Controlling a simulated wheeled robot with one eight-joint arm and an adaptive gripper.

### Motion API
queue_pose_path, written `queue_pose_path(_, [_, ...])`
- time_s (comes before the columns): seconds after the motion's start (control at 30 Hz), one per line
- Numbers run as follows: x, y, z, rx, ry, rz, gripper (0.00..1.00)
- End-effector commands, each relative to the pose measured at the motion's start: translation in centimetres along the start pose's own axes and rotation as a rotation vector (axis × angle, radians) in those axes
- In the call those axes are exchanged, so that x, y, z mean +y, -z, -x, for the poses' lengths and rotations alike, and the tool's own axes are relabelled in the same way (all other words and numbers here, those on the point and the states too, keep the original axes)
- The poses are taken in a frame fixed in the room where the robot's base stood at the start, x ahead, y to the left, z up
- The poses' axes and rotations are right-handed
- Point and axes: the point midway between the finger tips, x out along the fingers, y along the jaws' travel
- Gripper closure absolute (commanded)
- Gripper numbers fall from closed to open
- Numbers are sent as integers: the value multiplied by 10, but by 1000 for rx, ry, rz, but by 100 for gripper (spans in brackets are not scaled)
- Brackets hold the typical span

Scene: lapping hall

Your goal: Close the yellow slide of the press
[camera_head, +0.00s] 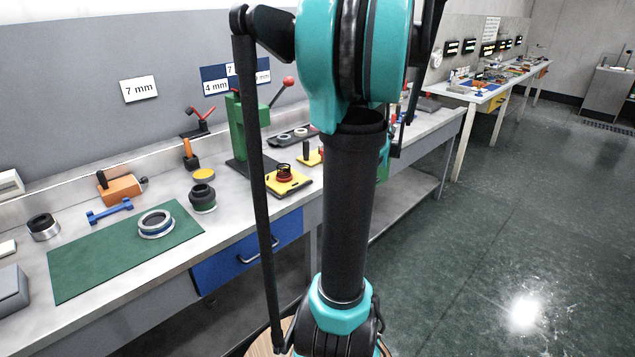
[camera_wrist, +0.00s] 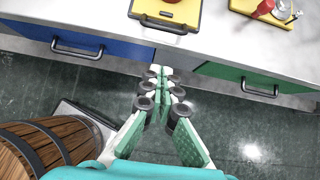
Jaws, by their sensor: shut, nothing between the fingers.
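The green press (camera_head: 240,130) stands on the bench and has a lever with a red ball. The yellow slide (camera_head: 297,186) sticks out in front of it, toward the bench's front edge, carrying a red round part (camera_head: 284,172). In the wrist view the yellow slide (camera_wrist: 188,16) is at the top centre, with a black handle (camera_wrist: 158,25) on its front edge. My gripper (camera_wrist: 161,73) is shut and empty. It shows in front of the bench edge, below the handle in the picture and apart from it. In the head view my arm hides the gripper.
A blue drawer (camera_head: 245,255) and a green drawer (camera_wrist: 255,78) are under the bench (camera_wrist: 222,50). A wooden barrel (camera_wrist: 45,150) is at lower left in the wrist view. A green mat (camera_head: 100,258) with a ring lies left on the bench. Floor at right is clear.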

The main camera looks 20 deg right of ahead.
Motion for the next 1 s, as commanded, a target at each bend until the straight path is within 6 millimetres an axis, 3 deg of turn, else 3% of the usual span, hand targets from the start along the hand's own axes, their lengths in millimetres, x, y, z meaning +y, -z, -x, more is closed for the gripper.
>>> queue_pose_path(0.6, [2,-6,-100,1,-2,8,100])
queue_pose_path(1.0, [1,-25,-122,1,0,6,100])
